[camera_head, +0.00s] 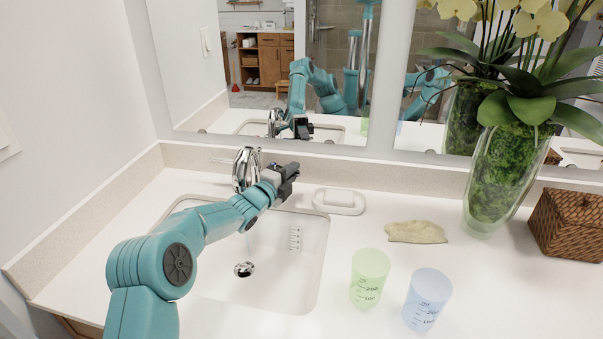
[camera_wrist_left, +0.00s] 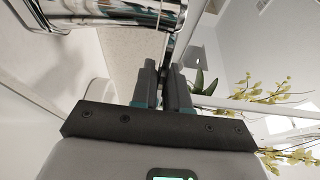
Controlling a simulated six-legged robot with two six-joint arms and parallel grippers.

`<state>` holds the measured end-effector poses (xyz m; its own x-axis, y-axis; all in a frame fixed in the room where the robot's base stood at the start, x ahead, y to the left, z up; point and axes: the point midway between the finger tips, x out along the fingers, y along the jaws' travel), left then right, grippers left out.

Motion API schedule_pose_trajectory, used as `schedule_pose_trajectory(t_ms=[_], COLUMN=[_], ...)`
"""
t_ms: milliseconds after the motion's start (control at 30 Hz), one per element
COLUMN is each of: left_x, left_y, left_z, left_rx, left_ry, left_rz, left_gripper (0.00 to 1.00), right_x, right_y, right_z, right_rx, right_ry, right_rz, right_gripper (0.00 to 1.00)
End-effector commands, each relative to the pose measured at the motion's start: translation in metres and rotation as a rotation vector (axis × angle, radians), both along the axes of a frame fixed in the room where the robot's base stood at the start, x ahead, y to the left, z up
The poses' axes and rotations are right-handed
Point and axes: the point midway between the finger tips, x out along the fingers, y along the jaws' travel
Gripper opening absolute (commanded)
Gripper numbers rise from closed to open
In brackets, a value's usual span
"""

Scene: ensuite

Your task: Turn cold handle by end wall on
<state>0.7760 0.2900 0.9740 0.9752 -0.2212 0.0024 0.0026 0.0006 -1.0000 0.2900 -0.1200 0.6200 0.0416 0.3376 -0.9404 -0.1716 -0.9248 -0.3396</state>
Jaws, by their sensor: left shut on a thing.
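The chrome faucet (camera_head: 242,168) stands at the back of the white sink (camera_head: 290,275). A thin lever points left from it; the cold handle on its right side is hidden behind my gripper. My left gripper (camera_head: 291,170) is just right of the faucet, its jaws shut on what seems to be that handle. In the left wrist view the fingers (camera_wrist_left: 165,85) are close together, and chrome faucet parts (camera_wrist_left: 120,12) fill the upper left. A faint thin line, perhaps water, runs down toward the drain (camera_head: 244,269). My right gripper is not seen directly.
A soap dish (camera_head: 339,201), a tan cloth-like piece (camera_head: 416,232), a green cup (camera_head: 368,278) and a blue cup (camera_head: 427,299) stand right of the sink. A glass vase (camera_head: 502,175) and wicker box (camera_head: 568,224) are farther right. A mirror (camera_head: 345,100) and backsplash are close behind the faucet.

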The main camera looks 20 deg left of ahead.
Motion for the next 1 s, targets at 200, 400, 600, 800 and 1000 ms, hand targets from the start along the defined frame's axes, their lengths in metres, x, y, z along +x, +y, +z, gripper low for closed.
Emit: schedule_pose_trajectory(t_ms=[200, 400, 600, 800, 1000], left_x=[-0.004, -0.003, -0.003, -0.003, -0.016], left_y=[0.004, 0.004, 0.003, 0.0, 0.004], left_z=[0.002, 0.002, 0.001, 0.001, -0.001], left_rx=[-0.001, -0.001, -0.001, 0.0, -0.001], left_ry=[-0.001, -0.001, 0.0, 0.002, 0.002], left_rz=[-0.034, -0.035, -0.036, -0.04, -0.04], left_gripper=[0.0, 0.0, 0.35, 0.35, 0.35], right_x=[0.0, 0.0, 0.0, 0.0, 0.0], right_y=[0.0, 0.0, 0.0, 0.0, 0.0], right_z=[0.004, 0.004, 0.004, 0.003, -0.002], right_rx=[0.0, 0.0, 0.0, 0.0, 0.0], right_ry=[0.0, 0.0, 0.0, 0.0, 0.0], right_rz=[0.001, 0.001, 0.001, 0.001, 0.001], right_gripper=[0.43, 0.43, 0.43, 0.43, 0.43])
